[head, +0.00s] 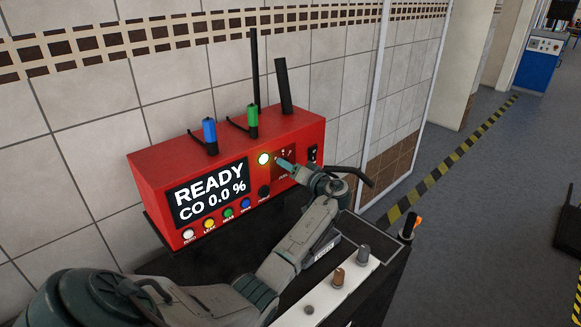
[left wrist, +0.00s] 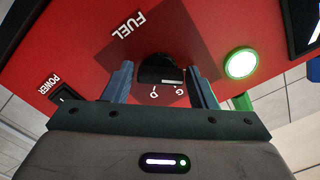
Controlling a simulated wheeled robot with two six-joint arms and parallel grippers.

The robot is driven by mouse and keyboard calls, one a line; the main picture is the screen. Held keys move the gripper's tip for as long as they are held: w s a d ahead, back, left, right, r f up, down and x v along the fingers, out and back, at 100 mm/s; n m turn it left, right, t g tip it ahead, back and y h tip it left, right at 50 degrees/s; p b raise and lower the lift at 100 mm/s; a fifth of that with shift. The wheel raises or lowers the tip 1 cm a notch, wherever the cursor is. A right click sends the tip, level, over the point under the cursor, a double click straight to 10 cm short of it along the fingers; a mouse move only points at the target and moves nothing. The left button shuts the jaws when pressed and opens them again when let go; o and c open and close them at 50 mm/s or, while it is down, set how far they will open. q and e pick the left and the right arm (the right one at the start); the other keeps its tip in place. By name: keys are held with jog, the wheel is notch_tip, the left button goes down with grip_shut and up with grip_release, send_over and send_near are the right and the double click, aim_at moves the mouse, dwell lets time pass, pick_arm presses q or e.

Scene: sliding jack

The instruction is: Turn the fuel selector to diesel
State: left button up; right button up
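The fuel selector is a black knob (left wrist: 161,69) on a dark square patch of the red analyser's front, beside the word FUEL, in the left wrist view. The letters D and G stand at its edge; a small pale mark on the knob lies nearer the G, but its exact direction is hard to tell. My left gripper (left wrist: 158,72) has its two blue fingers on either side of the knob, with gaps showing between them and it. In the head view my left gripper (head: 286,164) is at the red analyser's (head: 150,176) right part and hides the knob. My right gripper is out of view.
The analyser's screen (head: 210,190) reads READY, CO 0.0 %. A lit green-white button (head: 263,159) is left of the gripper and a black power switch (head: 313,153) right. Coloured buttons line the lower front. Blue (head: 210,133) and green (head: 252,120) handles stand on top.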

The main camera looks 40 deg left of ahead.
pick_arm(q)
jog(key=c, duration=0.6)
